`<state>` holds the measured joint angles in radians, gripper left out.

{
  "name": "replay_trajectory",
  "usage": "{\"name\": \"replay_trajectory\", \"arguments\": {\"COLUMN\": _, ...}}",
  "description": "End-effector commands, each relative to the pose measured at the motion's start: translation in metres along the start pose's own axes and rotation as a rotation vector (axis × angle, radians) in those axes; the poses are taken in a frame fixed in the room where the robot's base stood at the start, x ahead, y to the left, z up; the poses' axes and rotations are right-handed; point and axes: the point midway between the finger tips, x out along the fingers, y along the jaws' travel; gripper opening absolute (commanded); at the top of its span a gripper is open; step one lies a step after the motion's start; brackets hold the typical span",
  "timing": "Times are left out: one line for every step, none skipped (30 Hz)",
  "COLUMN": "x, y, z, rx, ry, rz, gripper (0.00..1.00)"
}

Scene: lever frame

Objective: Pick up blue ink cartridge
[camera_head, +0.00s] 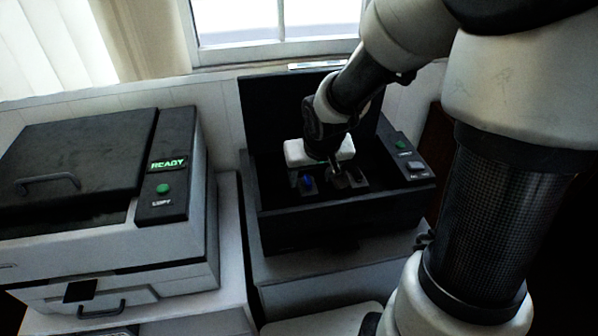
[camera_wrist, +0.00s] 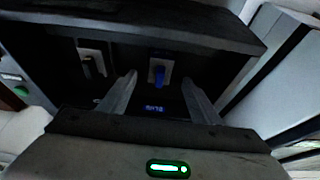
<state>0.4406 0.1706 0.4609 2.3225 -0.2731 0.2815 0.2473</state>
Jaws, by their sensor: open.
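The blue ink cartridge (camera_wrist: 158,72) sits in a slot inside the open black printer, seen in the wrist view between and beyond my fingertips.
The black printer (camera_head: 330,225) has its lid (camera_head: 270,110) raised behind my arm, and walls around the slots. Another dark slot (camera_wrist: 92,65) is beside the blue one. A closed printer (camera_head: 80,180) reading READY stands left.

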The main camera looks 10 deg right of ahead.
Motion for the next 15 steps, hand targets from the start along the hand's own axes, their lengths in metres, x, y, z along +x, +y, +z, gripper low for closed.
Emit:
{"name": "replay_trajectory", "arguments": {"x": 0.003, "y": 0.000, "z": 0.000, "rx": -0.001, "ry": 0.000, "rz": 0.000, "gripper": 0.58}}
{"name": "replay_trajectory", "arguments": {"x": 0.006, "y": 0.000, "z": -0.001, "rx": -0.001, "ry": -0.001, "rz": -0.001, "gripper": 0.58}}
{"name": "replay_trajectory", "arguments": {"x": 0.011, "y": -0.001, "z": -0.002, "rx": -0.001, "ry": -0.002, "rz": -0.002, "gripper": 0.58}}
{"name": "replay_trajectory", "arguments": {"x": 0.016, "y": -0.001, "z": -0.003, "rx": -0.001, "ry": -0.001, "rz": -0.002, "gripper": 0.58}}
{"name": "replay_trajectory", "arguments": {"x": 0.021, "y": -0.001, "z": -0.005, "rx": -0.001, "ry": -0.001, "rz": -0.002, "gripper": 0.58}}
{"name": "replay_trajectory", "arguments": {"x": 0.028, "y": -0.001, "z": -0.007, "rx": -0.002, "ry": -0.003, "rz": -0.002, "gripper": 0.58}}
{"name": "replay_trajectory", "arguments": {"x": 0.032, "y": -0.002, "z": -0.009, "rx": -0.001, "ry": -0.002, "rz": -0.002, "gripper": 0.58}}
{"name": "replay_trajectory", "arguments": {"x": 0.036, "y": -0.002, "z": -0.011, "rx": -0.002, "ry": -0.002, "rz": -0.002, "gripper": 0.58}}
{"name": "replay_trajectory", "arguments": {"x": 0.042, "y": -0.002, "z": -0.010, "rx": -0.001, "ry": -0.003, "rz": -0.002, "gripper": 0.58}}
{"name": "replay_trajectory", "arguments": {"x": 0.045, "y": -0.001, "z": -0.010, "rx": -0.002, "ry": -0.002, "rz": -0.001, "gripper": 0.58}}
{"name": "replay_trajectory", "arguments": {"x": 0.048, "y": -0.001, "z": -0.010, "rx": -0.001, "ry": -0.002, "rz": 0.000, "gripper": 0.58}}
{"name": "replay_trajectory", "arguments": {"x": 0.051, "y": -0.001, "z": -0.010, "rx": 0.000, "ry": -0.002, "rz": -0.001, "gripper": 0.58}}
{"name": "replay_trajectory", "arguments": {"x": 0.052, "y": -0.001, "z": -0.011, "rx": -0.001, "ry": -0.002, "rz": 0.000, "gripper": 0.58}}
{"name": "replay_trajectory", "arguments": {"x": 0.053, "y": -0.001, "z": -0.011, "rx": -0.002, "ry": -0.002, "rz": 0.000, "gripper": 0.58}}
{"name": "replay_trajectory", "arguments": {"x": 0.053, "y": -0.001, "z": -0.011, "rx": -0.002, "ry": -0.001, "rz": 0.000, "gripper": 0.58}}
